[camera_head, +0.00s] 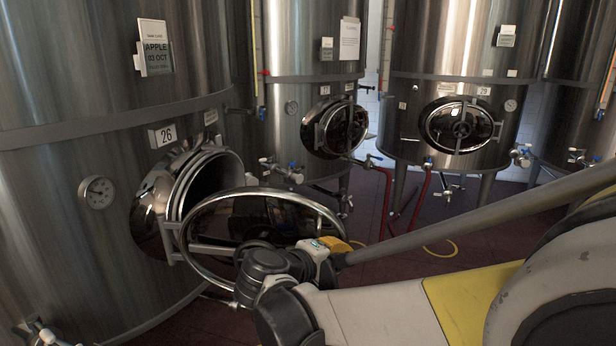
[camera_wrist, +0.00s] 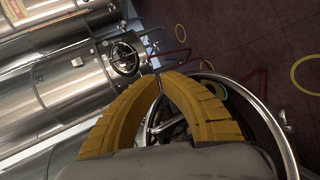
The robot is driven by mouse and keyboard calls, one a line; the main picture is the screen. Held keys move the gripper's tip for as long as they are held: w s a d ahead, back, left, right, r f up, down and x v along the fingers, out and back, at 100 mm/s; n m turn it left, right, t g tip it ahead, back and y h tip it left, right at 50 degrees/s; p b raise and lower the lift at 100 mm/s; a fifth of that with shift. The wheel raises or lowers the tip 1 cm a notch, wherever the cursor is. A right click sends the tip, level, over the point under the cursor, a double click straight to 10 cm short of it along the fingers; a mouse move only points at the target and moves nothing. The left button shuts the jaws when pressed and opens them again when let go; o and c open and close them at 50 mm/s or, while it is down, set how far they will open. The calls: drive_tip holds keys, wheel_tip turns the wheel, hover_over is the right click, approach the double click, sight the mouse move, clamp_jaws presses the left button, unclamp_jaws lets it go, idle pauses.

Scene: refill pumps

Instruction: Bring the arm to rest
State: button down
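My gripper (camera_wrist: 159,76) shows in the wrist view as two ribbed yellow fingers that curve in and meet at their tips. Nothing shows clamped between them. In the head view, only a bit of yellow (camera_head: 335,245) shows at the end of my arm, mostly hidden behind the wrist. My arm reaches in from the lower right. Its wrist overlaps the open round hatch door (camera_head: 190,214) of tank 26 in the picture. I cannot tell whether they touch. In the wrist view, the round rim (camera_wrist: 272,122) lies behind the fingers.
Tank 26 (camera_head: 60,240) fills the left, with its hatch opening (camera_head: 212,178) uncovered. More steel tanks (camera_head: 455,50) with closed hatches (camera_head: 460,126) stand behind. Valves (camera_head: 285,170) and red pipes (camera_head: 388,195) stick out low. The dark red floor has yellow rings (camera_head: 441,252).

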drive_tip(key=s+d+f+m+g+y, duration=0.2)
drive_tip(key=s+d+m+g+y, duration=0.2)
drive_tip(key=s+d, duration=0.85)
drive_tip(key=s+f+m+y, duration=0.2)
drive_tip(key=s+m+y, duration=0.2)
drive_tip(key=s, duration=0.7)
drive_tip(key=shift+m+t, duration=0.4)
drive_tip(key=shift+m, duration=0.1)
drive_tip(key=shift+a, duration=0.1)
